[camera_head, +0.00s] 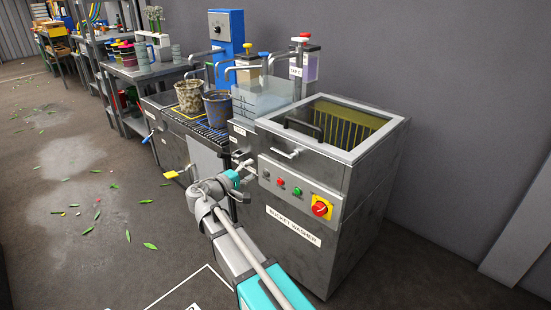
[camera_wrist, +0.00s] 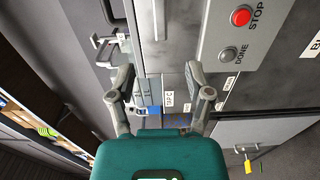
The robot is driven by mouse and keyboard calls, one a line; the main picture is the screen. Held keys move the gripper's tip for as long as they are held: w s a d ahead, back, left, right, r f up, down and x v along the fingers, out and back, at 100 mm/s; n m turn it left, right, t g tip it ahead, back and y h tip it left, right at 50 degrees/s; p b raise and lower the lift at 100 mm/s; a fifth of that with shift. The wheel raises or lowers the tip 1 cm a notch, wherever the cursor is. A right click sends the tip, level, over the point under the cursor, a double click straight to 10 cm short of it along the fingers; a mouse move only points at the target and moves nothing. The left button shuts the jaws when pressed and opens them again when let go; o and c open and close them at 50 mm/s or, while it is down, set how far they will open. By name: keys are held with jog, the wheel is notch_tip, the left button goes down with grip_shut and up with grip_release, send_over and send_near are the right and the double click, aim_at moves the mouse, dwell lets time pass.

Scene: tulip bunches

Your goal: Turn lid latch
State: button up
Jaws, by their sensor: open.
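The bucket washer (camera_head: 315,240) is a grey metal cabinet with a lid (camera_head: 335,125) that has a glazed top and looks shut. A pale lever-like latch (camera_head: 287,153) sits on its front, just under the lid's edge and above the buttons. In the wrist view a pale bar (camera_wrist: 158,20), which looks like this latch, lies at the top, ahead of the fingers. My gripper (camera_head: 243,168) is at the washer's front left, left of and a little below the latch. In the wrist view my gripper (camera_wrist: 163,80) is open and its fingers are empty.
A red stop button (camera_wrist: 241,16) and a red-yellow rotary switch (camera_head: 320,208) are on the washer's front panel. Two buckets (camera_head: 188,96) stand on the rack to the left. The floor at left has scattered leaves.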

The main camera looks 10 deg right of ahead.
aim_at(277, 154)
dwell(0.3)
jog(key=x, duration=1.3)
jog(key=shift+w+d, duration=0.25)
jog(key=shift+d, duration=0.1)
